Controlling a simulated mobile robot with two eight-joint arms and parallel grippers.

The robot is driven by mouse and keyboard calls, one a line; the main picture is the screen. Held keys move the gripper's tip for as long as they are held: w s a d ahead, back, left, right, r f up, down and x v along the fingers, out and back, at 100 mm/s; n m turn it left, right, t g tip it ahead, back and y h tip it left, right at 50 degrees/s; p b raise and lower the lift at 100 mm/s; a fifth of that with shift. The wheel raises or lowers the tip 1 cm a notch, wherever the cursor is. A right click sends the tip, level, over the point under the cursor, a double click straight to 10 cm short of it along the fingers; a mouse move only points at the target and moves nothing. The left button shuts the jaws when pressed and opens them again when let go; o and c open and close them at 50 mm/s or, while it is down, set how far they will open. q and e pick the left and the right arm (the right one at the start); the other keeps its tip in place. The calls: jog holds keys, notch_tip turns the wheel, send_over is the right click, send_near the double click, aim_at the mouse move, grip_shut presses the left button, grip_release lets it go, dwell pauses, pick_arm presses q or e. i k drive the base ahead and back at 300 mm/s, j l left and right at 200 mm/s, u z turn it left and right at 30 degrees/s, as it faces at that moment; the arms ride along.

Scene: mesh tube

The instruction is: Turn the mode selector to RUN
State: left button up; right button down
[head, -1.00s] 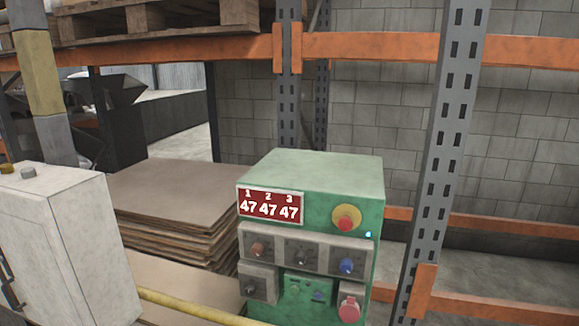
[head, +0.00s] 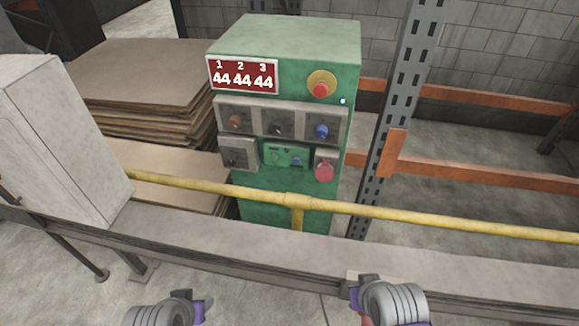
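A green control cabinet (head: 288,38) stands upright behind a yellow rail. Its front has several knobs: a brown one (head: 235,122), a dark one (head: 279,128), a blue one (head: 321,131) and a lower dark one (head: 232,159). Their labels are too small to read, so I cannot tell which is the mode selector or its setting. My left gripper (head: 190,308) and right gripper (head: 358,300) are at the bottom edge, well apart from the cabinet. Both are partly cut off, and their fingers are not clear.
A red display (head: 242,75) shows 44 44 44. A red button (head: 320,90) on yellow and a red round part (head: 324,171) are on the cabinet. The yellow rail (head: 400,214) and a grey beam (head: 250,250) cross before it. A white box (head: 60,140) stands left.

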aim_at(233, 160)
jog(key=i+j+u, duration=0.1)
jog(key=u, duration=0.25)
jog(key=i+j+u, duration=0.15)
jog(key=u, duration=0.25)
jog(key=i+j+u, duration=0.15)
jog(key=u, duration=0.2)
